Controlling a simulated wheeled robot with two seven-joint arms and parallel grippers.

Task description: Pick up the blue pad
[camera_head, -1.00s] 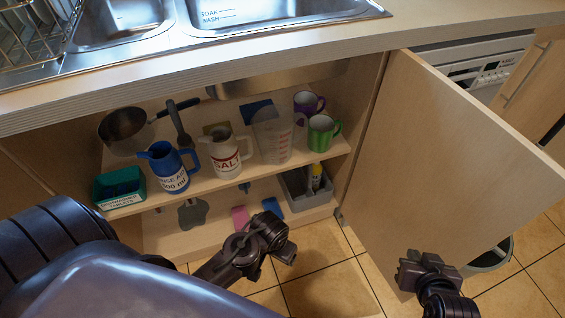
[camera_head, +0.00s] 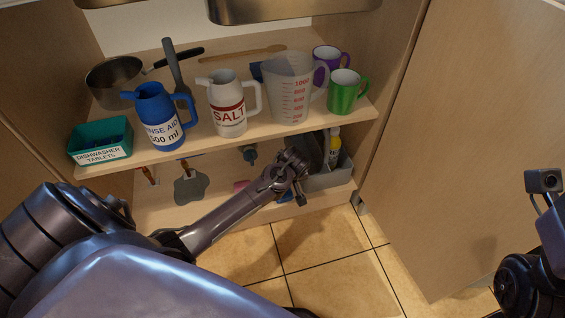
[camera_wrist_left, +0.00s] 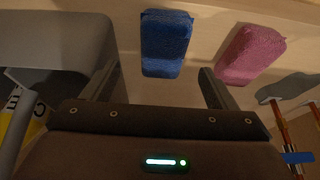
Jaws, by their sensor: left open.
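The blue pad (camera_wrist_left: 166,42) lies on the lower cupboard shelf, next to a pink pad (camera_wrist_left: 252,54), in the left wrist view. In the head view only a bit of the blue pad (camera_head: 286,197) shows beside my left gripper, which hides the rest. My left gripper (camera_wrist_left: 156,82) is open and empty; its fingers point toward the blue pad, which appears between and just beyond the fingertips. In the head view, my left gripper (camera_head: 306,166) is inside the lower compartment, beneath the upper shelf. Part of my right arm (camera_head: 545,182) shows at the right edge; its jaws are unclear.
A grey bin (camera_head: 328,180) holding a yellow-labelled bottle (camera_head: 335,146) stands right of the pads. The upper shelf (camera_head: 200,146) above carries jugs, mugs and a green tablet box (camera_head: 100,142). The open door (camera_head: 455,150) bounds the right side. Floor in front is clear.

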